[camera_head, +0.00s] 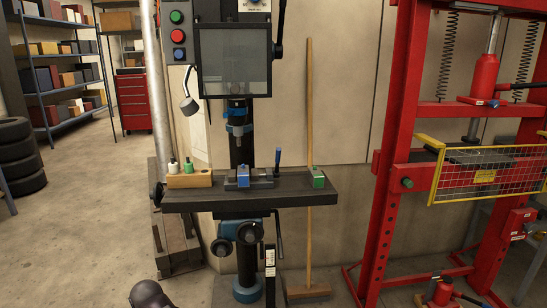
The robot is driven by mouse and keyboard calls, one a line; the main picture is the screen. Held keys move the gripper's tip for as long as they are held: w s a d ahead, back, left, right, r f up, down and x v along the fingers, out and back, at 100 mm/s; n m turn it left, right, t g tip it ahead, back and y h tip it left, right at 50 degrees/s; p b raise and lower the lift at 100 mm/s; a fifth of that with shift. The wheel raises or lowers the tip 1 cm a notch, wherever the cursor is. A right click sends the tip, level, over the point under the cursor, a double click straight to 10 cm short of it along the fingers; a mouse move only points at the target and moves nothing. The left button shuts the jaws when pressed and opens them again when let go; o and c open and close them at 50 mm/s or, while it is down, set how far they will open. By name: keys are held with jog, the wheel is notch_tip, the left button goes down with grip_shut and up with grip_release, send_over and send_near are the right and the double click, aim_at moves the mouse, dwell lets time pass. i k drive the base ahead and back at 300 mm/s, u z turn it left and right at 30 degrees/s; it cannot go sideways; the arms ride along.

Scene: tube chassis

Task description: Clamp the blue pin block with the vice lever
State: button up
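A blue pin block (242,176) sits in a low grey vice (262,183) on the dark drill press table (225,202). The block is between the vice jaws. Whether the jaws touch it is too small to tell. A thin lever with a blue grip (277,157) stands nearly upright at the right end of the vice. My gripper is not recognisable in this view. A dark rounded part, which seems to be mine, shows at the bottom edge, left of the press.
A wooden holder (190,180) with small bottles stands left on the table; a green block (318,178) is at its right edge. The drill chuck (236,128) hangs above. A broom (309,120) and a red press frame (385,190) stand right. Floor is open at left.

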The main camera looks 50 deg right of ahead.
aim_at(276, 173)
jog(key=u, duration=0.1)
jog(key=k, duration=1.35)
jog(key=z, duration=1.4)
jog(key=i, duration=1)
jog(key=u, duration=0.05)
